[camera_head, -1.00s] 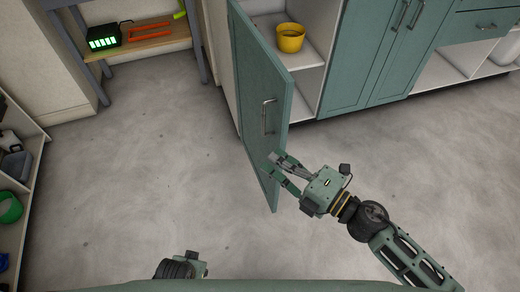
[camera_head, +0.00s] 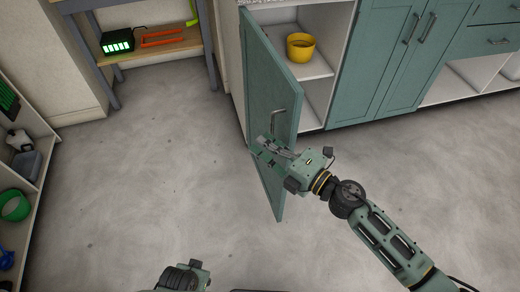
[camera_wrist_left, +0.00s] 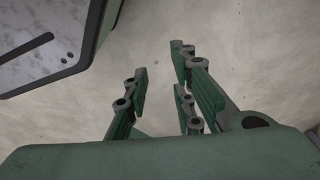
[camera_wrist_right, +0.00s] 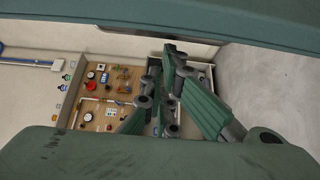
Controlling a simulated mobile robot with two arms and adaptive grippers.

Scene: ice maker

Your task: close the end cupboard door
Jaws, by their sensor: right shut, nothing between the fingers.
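The end cupboard door (camera_head: 270,90) is a teal panel standing wide open, swung out toward me from the left side of the cupboard.
A yellow pot (camera_head: 300,46) stands on the shelf inside the open cupboard. Closed teal doors (camera_head: 395,60) continue to the right. A wooden bench (camera_head: 150,48) is at the back left, and shelves (camera_head: 30,150) stand at the left edge. The floor (camera_head: 160,160) between is clear.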

